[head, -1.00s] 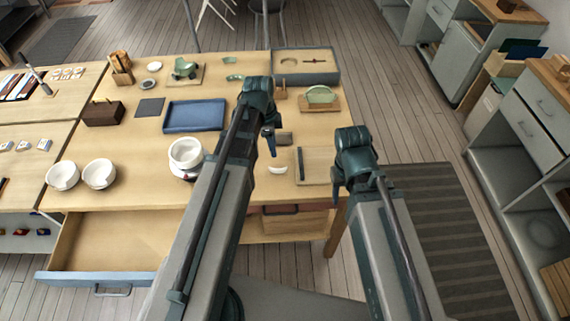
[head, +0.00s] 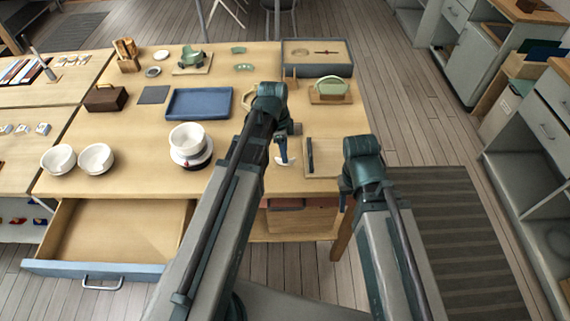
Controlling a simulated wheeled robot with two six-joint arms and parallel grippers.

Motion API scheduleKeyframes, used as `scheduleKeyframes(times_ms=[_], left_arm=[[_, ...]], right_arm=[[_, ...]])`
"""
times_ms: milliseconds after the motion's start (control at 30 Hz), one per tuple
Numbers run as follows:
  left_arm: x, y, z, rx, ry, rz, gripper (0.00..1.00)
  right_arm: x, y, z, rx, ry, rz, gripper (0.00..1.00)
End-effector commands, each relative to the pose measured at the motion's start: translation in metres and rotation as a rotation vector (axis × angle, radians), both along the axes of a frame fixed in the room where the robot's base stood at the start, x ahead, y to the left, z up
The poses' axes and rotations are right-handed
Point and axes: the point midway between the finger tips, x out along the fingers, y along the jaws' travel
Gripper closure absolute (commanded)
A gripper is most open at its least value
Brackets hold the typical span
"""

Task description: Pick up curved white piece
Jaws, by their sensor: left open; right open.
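The curved white piece (head: 287,161) lies on the wooden table (head: 130,185) near its front edge, just left of a board with a dark bar. My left gripper (head: 283,158) points down right over the piece and hides part of it. The gripper is open; I cannot tell whether its fingers touch the piece. My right gripper (head: 343,208) is open and empty, hanging off the table's front right corner.
A white bowl on a stand (head: 188,146) sits left of my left arm. The board with the dark bar (head: 325,157) is close on the right. A blue tray (head: 199,103) lies behind. An open drawer (head: 110,235) juts out at front left.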

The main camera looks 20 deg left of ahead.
Motion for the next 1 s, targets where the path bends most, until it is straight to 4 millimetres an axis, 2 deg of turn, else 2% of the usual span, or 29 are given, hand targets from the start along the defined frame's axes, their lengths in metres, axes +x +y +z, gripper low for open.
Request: scheduleKeyframes(times_ms=[167,500,800,833,1000], left_arm=[[0.002,0.001,-0.010,0.000,0.000,0.000,0.52],[0.006,0.001,-0.051,0.000,0.000,-0.001,0.52],[0.006,0.000,-0.051,0.000,0.000,0.000,0.52],[0.006,0.000,-0.051,0.000,0.000,0.000,0.54],[0.006,0.000,-0.051,0.000,0.000,0.000,0.84]], right_arm=[[0.000,0.000,-0.010,0.000,0.000,0.000,0.50],[0.000,0.000,-0.051,0.000,0.000,0.000,0.50],[0.000,0.000,-0.051,0.000,0.000,0.000,0.50],[0.000,0.000,-0.051,0.000,0.000,0.000,0.50],[0.000,0.000,-0.051,0.000,0.000,0.000,0.50]])
